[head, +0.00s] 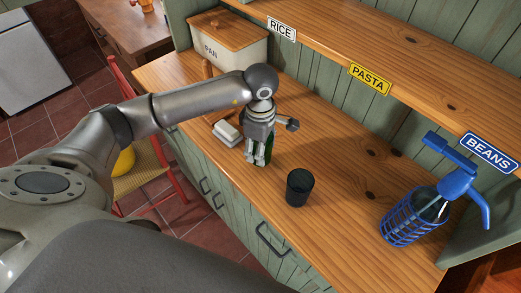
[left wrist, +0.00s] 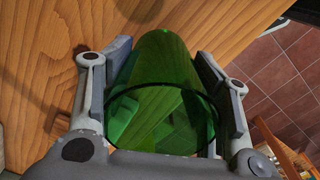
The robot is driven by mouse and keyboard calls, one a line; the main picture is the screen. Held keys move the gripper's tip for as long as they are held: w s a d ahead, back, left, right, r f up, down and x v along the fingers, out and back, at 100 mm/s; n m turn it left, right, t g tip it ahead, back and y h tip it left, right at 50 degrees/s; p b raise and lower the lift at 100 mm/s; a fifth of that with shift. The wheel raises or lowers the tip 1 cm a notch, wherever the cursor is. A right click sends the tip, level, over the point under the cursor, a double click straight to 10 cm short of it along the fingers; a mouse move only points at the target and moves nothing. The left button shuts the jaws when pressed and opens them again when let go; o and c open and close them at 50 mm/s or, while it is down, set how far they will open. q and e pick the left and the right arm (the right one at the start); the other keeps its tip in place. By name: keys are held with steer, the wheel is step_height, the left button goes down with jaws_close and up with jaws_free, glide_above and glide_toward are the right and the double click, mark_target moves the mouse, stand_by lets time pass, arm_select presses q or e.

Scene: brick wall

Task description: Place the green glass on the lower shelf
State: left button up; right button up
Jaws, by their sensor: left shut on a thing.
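The green glass (left wrist: 162,95) is see-through and sits between the two fingers of my left gripper (left wrist: 163,100) in the left wrist view. My left gripper is shut on it. In the head view my left gripper (head: 257,150) points down over the left part of the wooden counter, and only a sliver of the green glass (head: 267,152) shows behind the fingers. I cannot tell whether the glass touches the counter. The wooden shelf (head: 330,42) with RICE, PASTA and BEANS labels runs above the counter (head: 330,143). My right gripper is not in view.
A dark glass (head: 299,188) stands on the counter right of my left gripper. A blue siphon bottle (head: 430,205) stands farther right. A PAN bread box (head: 230,42) and a small white item (head: 227,132) are on the left. The counter's middle is clear.

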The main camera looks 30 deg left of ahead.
arm_select(q)
step_height(320, 180, down, 2)
steer(key=shift+f+p, duration=0.1)
steer(key=shift+p, duration=0.65)
steer(key=shift+f, duration=0.3)
steer(key=shift+w+f+b, duration=0.1)
steer(key=shift+f+b, duration=0.2)
steer(key=shift+b, duration=0.15)
steer(key=o, duration=1.1)
steer(key=shift+r, duration=0.15)
steer(key=shift+o, duration=0.2)
